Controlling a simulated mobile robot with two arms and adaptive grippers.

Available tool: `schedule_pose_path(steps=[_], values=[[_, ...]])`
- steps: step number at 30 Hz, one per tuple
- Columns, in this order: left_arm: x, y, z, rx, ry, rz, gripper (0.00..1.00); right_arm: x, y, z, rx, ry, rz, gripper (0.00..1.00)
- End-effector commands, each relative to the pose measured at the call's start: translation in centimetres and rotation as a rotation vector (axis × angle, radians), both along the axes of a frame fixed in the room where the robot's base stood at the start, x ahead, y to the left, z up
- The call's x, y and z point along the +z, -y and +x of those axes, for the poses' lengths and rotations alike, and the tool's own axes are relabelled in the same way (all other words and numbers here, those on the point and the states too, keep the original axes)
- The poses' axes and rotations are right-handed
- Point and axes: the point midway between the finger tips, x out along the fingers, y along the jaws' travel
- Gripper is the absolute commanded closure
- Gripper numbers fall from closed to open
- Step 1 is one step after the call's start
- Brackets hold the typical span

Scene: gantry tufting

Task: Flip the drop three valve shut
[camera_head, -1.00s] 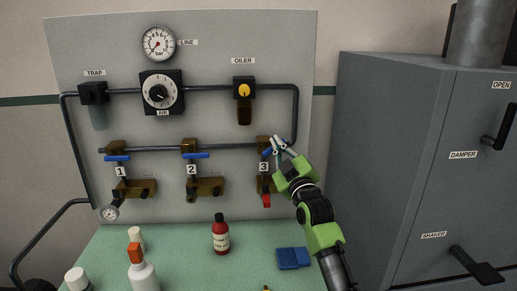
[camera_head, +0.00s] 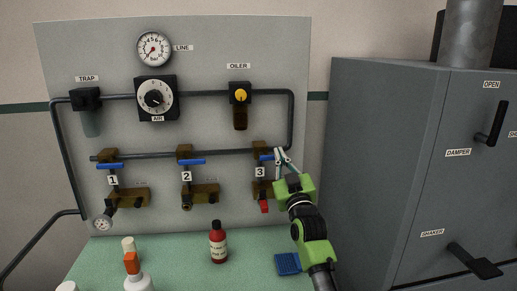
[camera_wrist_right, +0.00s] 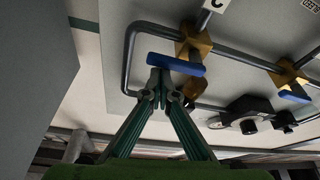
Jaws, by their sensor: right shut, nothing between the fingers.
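The drop three valve (camera_head: 260,147) is a brass body on the panel above the label 3. Its blue lever (camera_head: 265,157) lies about level, across the drop, much like the levers of drops one and two. In the right wrist view the lever (camera_wrist_right: 175,64) crosses in front of the brass body (camera_wrist_right: 193,42). My right gripper (camera_head: 279,152) is shut and empty, its tips at the right end of the lever. In the right wrist view the fingertips (camera_wrist_right: 160,80) sit close by the lever; I cannot tell whether they touch it. My left gripper is not in view.
Valve one (camera_head: 109,165) and valve two (camera_head: 190,162) are to the left on the grey panel (camera_head: 215,60). A red bottle (camera_head: 218,244), white bottles and a blue pad (camera_head: 287,263) are on the green bench below. A grey cabinet (camera_head: 385,150) stands at the right.

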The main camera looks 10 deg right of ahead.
Motion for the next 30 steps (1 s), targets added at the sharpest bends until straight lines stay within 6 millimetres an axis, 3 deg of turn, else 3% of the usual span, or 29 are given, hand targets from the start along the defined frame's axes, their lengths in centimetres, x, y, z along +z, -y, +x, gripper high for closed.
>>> schedule_pose_path(steps=[18, 23, 29, 30], values=[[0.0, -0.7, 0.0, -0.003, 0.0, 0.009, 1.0, -0.7, 0.0, 0.1, 0.001, -0.012, -0.002, 1.0], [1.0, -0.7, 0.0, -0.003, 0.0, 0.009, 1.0, 0.7, 0.1, 0.2, 0.001, -0.01, -0.003, 1.0], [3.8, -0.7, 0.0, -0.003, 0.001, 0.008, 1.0, 4.9, 0.6, 0.6, 0.0, -0.002, -0.003, 1.0], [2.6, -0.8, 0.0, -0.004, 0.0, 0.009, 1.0, 3.2, 0.6, -0.1, 0.0, -0.005, -0.002, 1.0]])
